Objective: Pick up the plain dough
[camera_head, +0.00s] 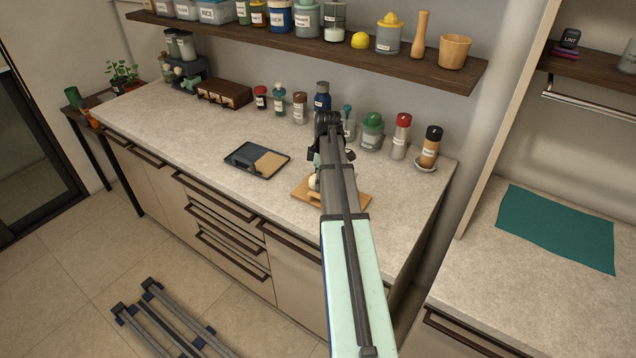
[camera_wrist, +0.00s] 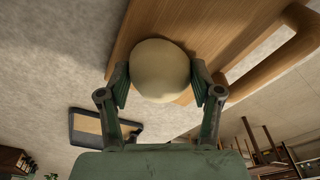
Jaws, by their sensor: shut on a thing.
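The plain dough (camera_wrist: 160,70) is a pale, smooth ball in the wrist view, between the two fingers of my gripper (camera_wrist: 159,82). The fingers press on its left and right sides, so my gripper is shut on it. A wooden board (camera_wrist: 215,35) with a handle lies behind the dough in that view. In the head view the board (camera_head: 354,198) lies on the counter, and a small part of the dough (camera_head: 313,182) shows beside my arm. My arm hides most of the gripper and dough there. I cannot tell whether the dough touches the board.
A dark tray (camera_head: 243,163) with a tan patch lies on the counter (camera_head: 150,112) left of the board. Bottles and jars, such as a red-capped shaker (camera_head: 400,138), line the back. A shelf (camera_head: 300,42) hangs above. The counter's left-middle is clear.

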